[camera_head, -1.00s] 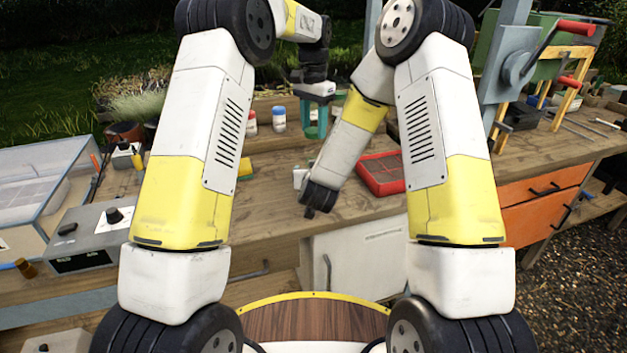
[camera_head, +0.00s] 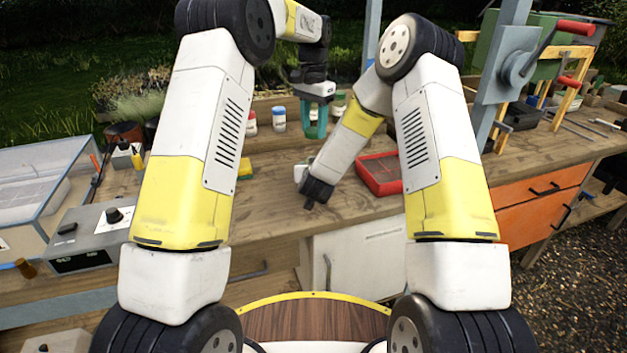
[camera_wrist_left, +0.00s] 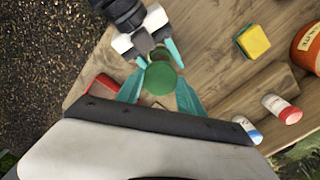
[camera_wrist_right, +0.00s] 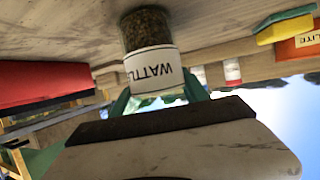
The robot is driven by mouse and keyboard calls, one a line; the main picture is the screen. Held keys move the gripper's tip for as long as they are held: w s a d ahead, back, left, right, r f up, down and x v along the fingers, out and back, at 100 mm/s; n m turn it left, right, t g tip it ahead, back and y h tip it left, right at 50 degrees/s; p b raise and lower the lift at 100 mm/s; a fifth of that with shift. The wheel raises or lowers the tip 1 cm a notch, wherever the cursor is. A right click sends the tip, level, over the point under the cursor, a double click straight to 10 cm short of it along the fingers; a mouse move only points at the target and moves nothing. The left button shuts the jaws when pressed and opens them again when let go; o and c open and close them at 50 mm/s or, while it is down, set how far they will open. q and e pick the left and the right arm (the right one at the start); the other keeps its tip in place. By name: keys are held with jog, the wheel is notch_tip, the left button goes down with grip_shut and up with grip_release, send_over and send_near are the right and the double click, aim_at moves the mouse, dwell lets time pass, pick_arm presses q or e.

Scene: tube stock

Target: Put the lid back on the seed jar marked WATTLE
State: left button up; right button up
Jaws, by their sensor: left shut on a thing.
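My left gripper (camera_head: 316,119) has teal fingers pointing down over the bench. In the left wrist view, it is shut on a round green lid (camera_wrist_left: 163,78). The seed jar marked WATTLE (camera_wrist_right: 148,58) shows upside down in the right wrist view, with brown seeds and a white label. My right gripper (camera_wrist_right: 158,97) has its fingers on either side of the label; whether they grip it is unclear. The right gripper also shows beside the lid in the left wrist view (camera_wrist_left: 156,54). I cannot tell whether the lid touches the jar; its mouth is hidden.
A red tray (camera_head: 378,177) lies to the right on the bench. A red-lidded jar (camera_head: 250,123) and a blue-lidded jar (camera_head: 279,119) stand at the back. A yellow and green sponge (camera_head: 245,168) lies at the left. The front middle of the bench (camera_head: 270,205) is clear.

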grip_shut()
pick_arm(q)
jog(key=shift+f, duration=2.5)
jog(key=shift+f, duration=0.9)
jog(key=shift+f, duration=0.5)
jog(key=o, duration=1.3)
